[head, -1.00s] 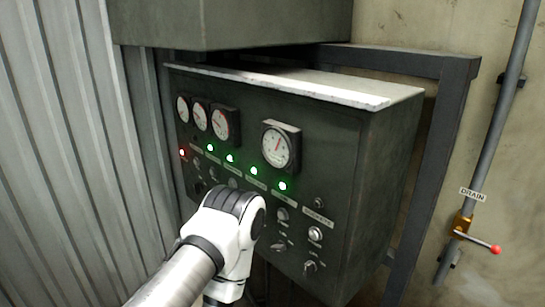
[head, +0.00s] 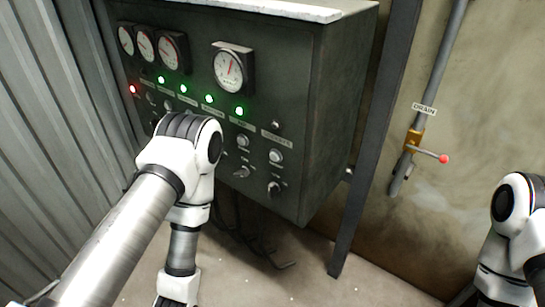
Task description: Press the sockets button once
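The dark green control panel (head: 262,75) fills the upper middle of the head view. At its right side a small label (head: 277,134) appears to read "SOCKETS". A small unlit fitting (head: 275,123) sits above this label, and a round pale button (head: 276,156) sits just below it. My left arm comes in from the lower left, bends in front of the panel's left part and runs down out of the picture; it hides some lower controls. My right arm shows at the lower right edge. Neither gripper is in view.
Several gauges, such as a large one (head: 229,71), green lamps (head: 239,111) and a red lamp (head: 133,90) are on the panel. A dark frame post (head: 370,140) and a drain pipe with a red-tipped valve handle (head: 430,154) stand to the right. Floor shows below.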

